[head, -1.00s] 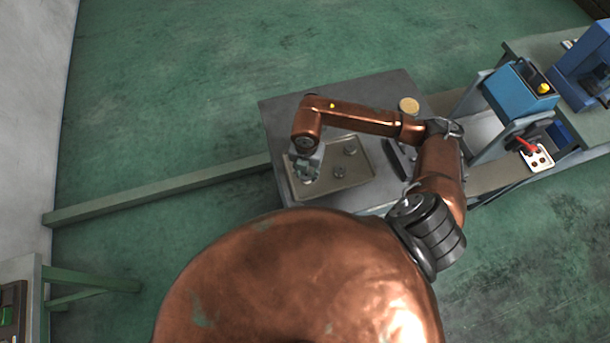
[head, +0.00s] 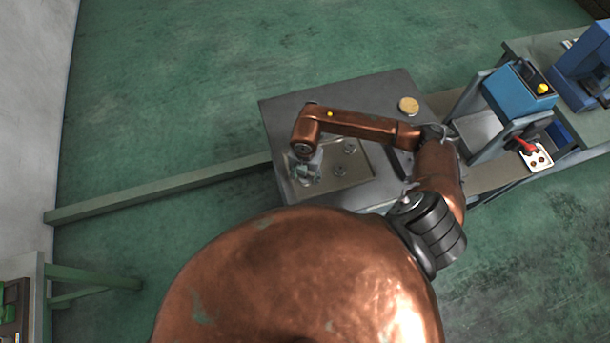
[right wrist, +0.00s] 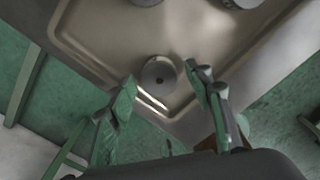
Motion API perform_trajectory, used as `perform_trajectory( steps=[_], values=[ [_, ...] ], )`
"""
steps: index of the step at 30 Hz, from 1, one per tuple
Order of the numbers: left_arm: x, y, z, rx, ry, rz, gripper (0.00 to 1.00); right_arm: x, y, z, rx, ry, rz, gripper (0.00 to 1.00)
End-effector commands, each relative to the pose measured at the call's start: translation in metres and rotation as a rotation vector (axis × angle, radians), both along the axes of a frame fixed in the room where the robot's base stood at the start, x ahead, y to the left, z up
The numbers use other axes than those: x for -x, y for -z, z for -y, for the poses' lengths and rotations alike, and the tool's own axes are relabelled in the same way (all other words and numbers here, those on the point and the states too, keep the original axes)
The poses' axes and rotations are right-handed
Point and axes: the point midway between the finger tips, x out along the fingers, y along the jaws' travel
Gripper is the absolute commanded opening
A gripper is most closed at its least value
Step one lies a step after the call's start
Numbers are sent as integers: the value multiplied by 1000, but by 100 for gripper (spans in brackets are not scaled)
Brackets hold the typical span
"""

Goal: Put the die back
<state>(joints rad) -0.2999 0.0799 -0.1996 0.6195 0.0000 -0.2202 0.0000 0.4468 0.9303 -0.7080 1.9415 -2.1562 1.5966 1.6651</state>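A round grey die (right wrist: 160,75) with a small central hole stands near a corner of the shallow metal tray (right wrist: 78,45) in the right wrist view. My right gripper (right wrist: 162,84) is open; its two green fingers stand apart to either side of the die, with visible gaps. In the head view the right gripper (head: 304,174) is over the tray's left end (head: 345,190) and largely hides what is under it. Two more grey dies (head: 350,148) (head: 340,171) sit in the tray. My left gripper is not in view.
The tray lies on a grey table (head: 290,108). A brass-coloured disc (head: 408,105) is at its back right. A blue machine (head: 520,90) and a white plate with a red part (head: 537,158) stand right. A bench (head: 22,275) is lower left.

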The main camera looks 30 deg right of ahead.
Motion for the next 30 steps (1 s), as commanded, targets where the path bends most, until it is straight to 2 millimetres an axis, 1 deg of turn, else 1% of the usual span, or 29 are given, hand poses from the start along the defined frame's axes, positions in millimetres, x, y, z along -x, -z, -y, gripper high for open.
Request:
perform_trajectory(
  steps=[7,10,11,14,24,27,30],
  values=[
    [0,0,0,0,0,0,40,0,-1,0,0,0,0,48],
    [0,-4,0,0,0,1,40,0,-5,0,0,0,0,48],
    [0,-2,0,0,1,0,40,-1,-7,0,-1,0,2,48],
    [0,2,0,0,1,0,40,-1,-20,0,0,-1,4,48],
    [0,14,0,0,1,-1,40,-1,-90,0,0,-2,4,48],
    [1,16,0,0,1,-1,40,-1,-106,0,1,1,4,48],
    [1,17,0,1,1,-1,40,-1,-116,0,1,-1,2,48]
  ],
)
